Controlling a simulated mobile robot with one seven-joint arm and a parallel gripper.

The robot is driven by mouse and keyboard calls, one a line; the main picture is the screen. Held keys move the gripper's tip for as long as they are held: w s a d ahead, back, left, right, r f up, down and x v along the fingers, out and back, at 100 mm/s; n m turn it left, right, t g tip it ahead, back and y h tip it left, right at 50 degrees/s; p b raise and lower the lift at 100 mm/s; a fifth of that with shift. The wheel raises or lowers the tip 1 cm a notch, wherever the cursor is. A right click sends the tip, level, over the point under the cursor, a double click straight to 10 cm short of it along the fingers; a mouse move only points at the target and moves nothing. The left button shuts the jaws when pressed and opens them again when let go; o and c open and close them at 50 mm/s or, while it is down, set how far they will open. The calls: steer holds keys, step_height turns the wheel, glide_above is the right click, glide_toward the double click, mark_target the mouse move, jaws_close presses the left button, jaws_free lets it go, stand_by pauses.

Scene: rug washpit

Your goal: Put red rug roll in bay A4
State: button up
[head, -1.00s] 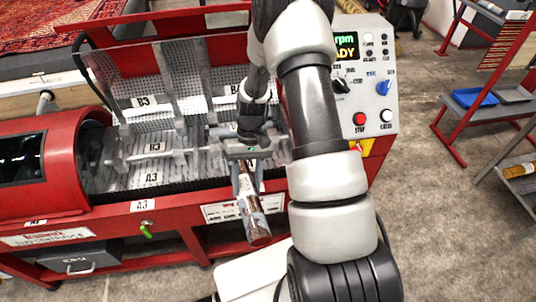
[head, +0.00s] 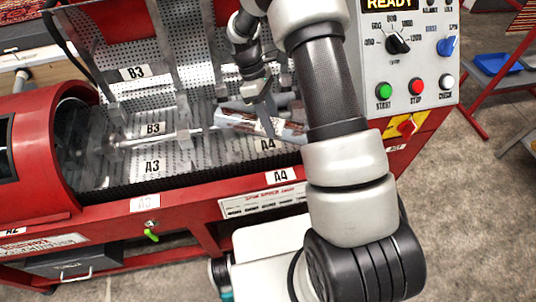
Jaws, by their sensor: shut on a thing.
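The red rug roll (head: 240,123), dark red-brown with a pale wrap or label, lies nearly level from left to right. My gripper (head: 267,124) is shut on it from above, near its middle. The roll is over the perforated trough of bay A4 (head: 267,145), behind the front rail's A4 label (head: 280,176). Its right end is partly hidden by my arm. I cannot tell whether the roll touches the bay floor.
Bay A3 (head: 152,166) is to the left and looks empty. Metal dividers (head: 189,95) stand between the bays. The control panel (head: 407,60) with buttons is to the right. A red drum housing (head: 35,160) is at the left.

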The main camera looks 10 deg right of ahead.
steer(key=w+f+n+b, duration=0.1)
steer(key=f+n+b, duration=0.1)
steer(key=f, duration=0.1)
steer(key=w+f+n+t+h+b, duration=0.1)
steer(key=w+f+n+b, duration=0.1)
steer(key=f, duration=0.2)
steer(key=w+f+n+t+b, duration=0.1)
steer(key=f+b, duration=0.1)
steer(key=f, duration=0.2)
steer(key=shift+w+a+n+h+b, duration=0.15)
steer(key=shift+a+n+h+b, duration=0.05)
steer(key=shift+n+h+b, duration=0.2)
steer(key=shift+r, duration=0.15)
steer(key=o, duration=1.6)
steer(key=shift+c, duration=0.2)
